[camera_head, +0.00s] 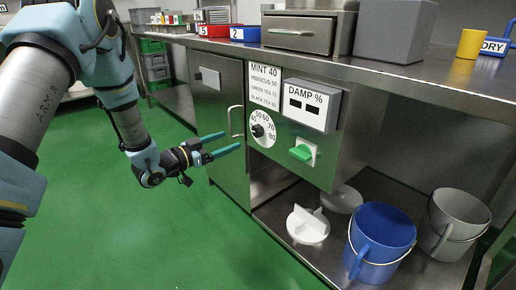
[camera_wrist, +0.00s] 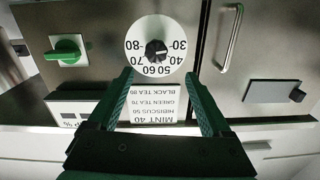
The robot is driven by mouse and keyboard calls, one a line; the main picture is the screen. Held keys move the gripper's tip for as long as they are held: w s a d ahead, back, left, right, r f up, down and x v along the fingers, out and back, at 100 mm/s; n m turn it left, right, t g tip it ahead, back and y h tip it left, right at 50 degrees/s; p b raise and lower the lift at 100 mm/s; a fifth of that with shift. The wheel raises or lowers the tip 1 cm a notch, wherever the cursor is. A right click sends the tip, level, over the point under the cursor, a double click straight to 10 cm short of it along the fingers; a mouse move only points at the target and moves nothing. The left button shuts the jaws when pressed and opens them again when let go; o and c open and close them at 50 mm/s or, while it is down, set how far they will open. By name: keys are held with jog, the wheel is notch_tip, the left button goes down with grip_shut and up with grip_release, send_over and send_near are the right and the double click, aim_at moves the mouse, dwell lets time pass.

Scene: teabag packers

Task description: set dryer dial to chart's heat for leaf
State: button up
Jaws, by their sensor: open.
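The dryer dial (camera_head: 265,128) is a white disc with a black knob and numbers from 30 to 80, on the grey front below the counter. In the wrist view the dial (camera_wrist: 172,63) is upside down, ahead of my fingertips; I cannot tell surely where its pointer stands. The chart (camera_head: 264,84) above it lists MINT 40, hibiscus, green tea and black tea; the smaller figures are hard to read. It also shows in the wrist view (camera_wrist: 155,103). My gripper (camera_head: 231,142) is open and empty, left of the dial and apart from it.
A DAMP % box (camera_head: 312,105) with two dark windows and a green switch (camera_head: 301,152) are right of the dial. A door handle (camera_head: 231,121) stands left of it. Below are a blue bucket (camera_head: 381,238), a grey bucket (camera_head: 455,222) and a white finned part (camera_head: 308,226).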

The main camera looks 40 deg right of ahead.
aim_at(255, 132)
jog(key=d, duration=0.3)
jog(key=s+d, duration=0.1)
jog(key=d, duration=0.3)
jog(key=d+b, duration=0.1)
jog(key=d, duration=0.3)
jog(key=shift+s, duration=0.15)
jog(key=shift+f, duration=0.1)
grip_shut()
dwell(0.3)
